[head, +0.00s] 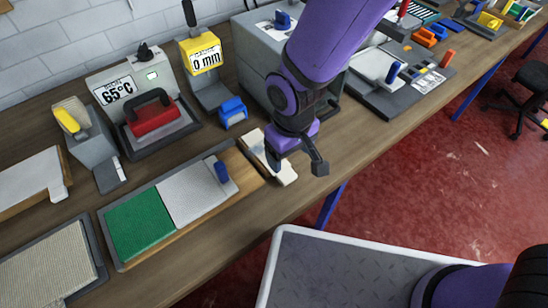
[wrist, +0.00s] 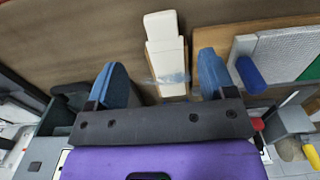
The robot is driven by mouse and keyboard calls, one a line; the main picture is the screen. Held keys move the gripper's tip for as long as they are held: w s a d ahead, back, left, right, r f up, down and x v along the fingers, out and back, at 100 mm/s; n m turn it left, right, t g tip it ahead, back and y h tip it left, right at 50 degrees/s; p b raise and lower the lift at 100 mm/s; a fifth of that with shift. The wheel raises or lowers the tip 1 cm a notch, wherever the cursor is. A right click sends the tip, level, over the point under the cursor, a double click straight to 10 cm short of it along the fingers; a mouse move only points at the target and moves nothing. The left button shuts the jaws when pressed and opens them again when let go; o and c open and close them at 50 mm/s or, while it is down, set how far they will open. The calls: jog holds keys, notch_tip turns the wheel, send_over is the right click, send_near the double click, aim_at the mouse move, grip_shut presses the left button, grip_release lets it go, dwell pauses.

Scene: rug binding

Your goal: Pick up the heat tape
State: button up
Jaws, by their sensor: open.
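My gripper (wrist: 162,60) is open and empty, with a gap on both sides of the strip. I cannot tell its height above the strip.
A board with a green mat (head: 138,221) and a grey mat (head: 188,192) with a blue piece (head: 221,171) lies left of the strip. Behind are a blue block (head: 232,111), a yellow 0 mm gauge (head: 203,55) and a 65°C unit (head: 118,92). Bare bench (head: 350,146) lies right.

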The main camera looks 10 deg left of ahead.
aim_at(287, 175)
jog(key=shift+f, duration=4.2)
jog(key=c, duration=0.8)
